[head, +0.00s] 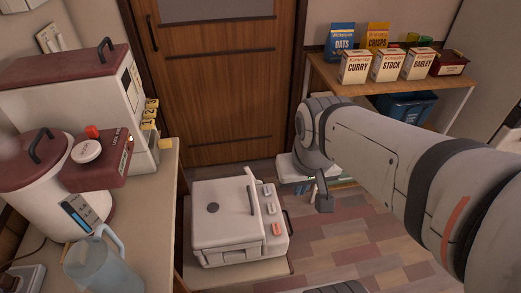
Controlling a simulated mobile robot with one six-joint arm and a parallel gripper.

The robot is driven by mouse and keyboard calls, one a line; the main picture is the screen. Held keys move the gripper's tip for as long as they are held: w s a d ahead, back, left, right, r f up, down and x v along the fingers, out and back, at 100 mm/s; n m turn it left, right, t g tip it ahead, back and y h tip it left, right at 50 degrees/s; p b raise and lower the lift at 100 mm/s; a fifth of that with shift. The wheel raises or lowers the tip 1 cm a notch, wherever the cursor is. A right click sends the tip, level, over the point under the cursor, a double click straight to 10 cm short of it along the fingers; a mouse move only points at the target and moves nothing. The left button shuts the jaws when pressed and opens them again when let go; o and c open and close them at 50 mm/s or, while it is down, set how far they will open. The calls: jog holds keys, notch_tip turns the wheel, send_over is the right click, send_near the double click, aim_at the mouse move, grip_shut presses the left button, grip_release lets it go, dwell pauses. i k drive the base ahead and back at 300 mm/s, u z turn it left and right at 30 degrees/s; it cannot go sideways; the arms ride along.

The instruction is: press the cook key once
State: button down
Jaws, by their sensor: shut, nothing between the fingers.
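A white lidded appliance (225,222) sits low in the middle of the head view, with a column of keys on its right side. Two keys are pale, and the lowest key (277,229) is orange. A red-lidded cooker (40,170) stands on the left counter, with an orange button (92,131) and a white knob (86,149) on its red housing. I cannot read which of these is the cook key. My gripper (325,200) is shut and empty, hanging right of the white appliance and apart from its keys. Its fingertips are small and dark in this view.
A blue-grey jug (101,266) and a tall white dispenser with a dark red lid (70,90) crowd the left counter. A shelf (345,82) with several boxes stands at the back right. Tiled floor (345,250) is open right of the white appliance.

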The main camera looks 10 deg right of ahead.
aim_at(276, 227)
jog(key=u, duration=1.7)
jog(key=k, duration=1.5)
jog(key=z, duration=1.4)
jog(key=i, duration=1)
jog(key=z, duration=0.15)
